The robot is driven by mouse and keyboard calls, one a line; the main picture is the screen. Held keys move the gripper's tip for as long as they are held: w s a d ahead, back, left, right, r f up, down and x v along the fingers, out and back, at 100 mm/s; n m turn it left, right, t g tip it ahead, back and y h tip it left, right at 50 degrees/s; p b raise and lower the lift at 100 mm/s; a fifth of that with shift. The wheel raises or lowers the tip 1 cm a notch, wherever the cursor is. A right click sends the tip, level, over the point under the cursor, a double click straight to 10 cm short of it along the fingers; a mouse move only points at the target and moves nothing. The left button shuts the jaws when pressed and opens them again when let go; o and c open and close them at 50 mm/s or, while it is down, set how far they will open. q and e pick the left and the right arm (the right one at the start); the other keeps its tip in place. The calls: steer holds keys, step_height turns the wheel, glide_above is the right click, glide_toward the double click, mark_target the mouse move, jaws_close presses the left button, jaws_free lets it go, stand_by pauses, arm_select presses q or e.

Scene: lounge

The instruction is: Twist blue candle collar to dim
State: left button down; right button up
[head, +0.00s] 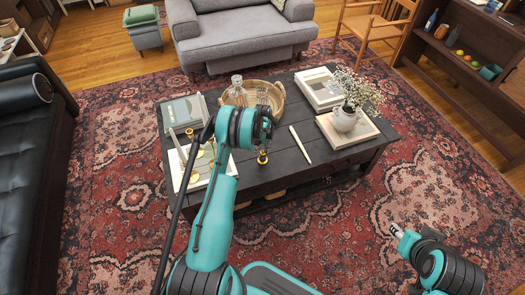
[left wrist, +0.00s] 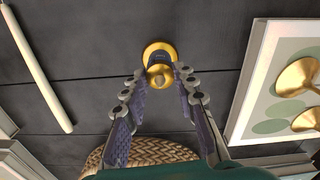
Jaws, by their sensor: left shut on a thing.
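A small brass candle holder (head: 262,159) stands near the front edge of the dark coffee table (head: 290,172). It also shows in the left wrist view (left wrist: 158,50), with a round base and a round upper part. My left gripper (left wrist: 160,70) is shut on its upper part, with a fingertip on each side. In the head view my left gripper (head: 263,149) comes down on it from above and is partly hidden by my wrist. No blue candle collar can be made out. My right gripper (head: 396,230) is away from the table, over the rug, and its fingers are too small to read.
A cream taper candle (head: 300,145) lies right of the holder. A board with brass pieces (head: 196,172) lies to the left. A wicker basket (head: 278,95) with glass bottles is behind. A white flower vase (head: 345,119) stands on a book at right.

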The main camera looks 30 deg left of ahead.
arm_select(q)
steer(key=m, duration=0.5)
steer(key=shift+m, duration=0.4)
stand_by(0.3)
steer(key=c, duration=1.2)
jaws_free()
step_height(320, 180, up, 12)
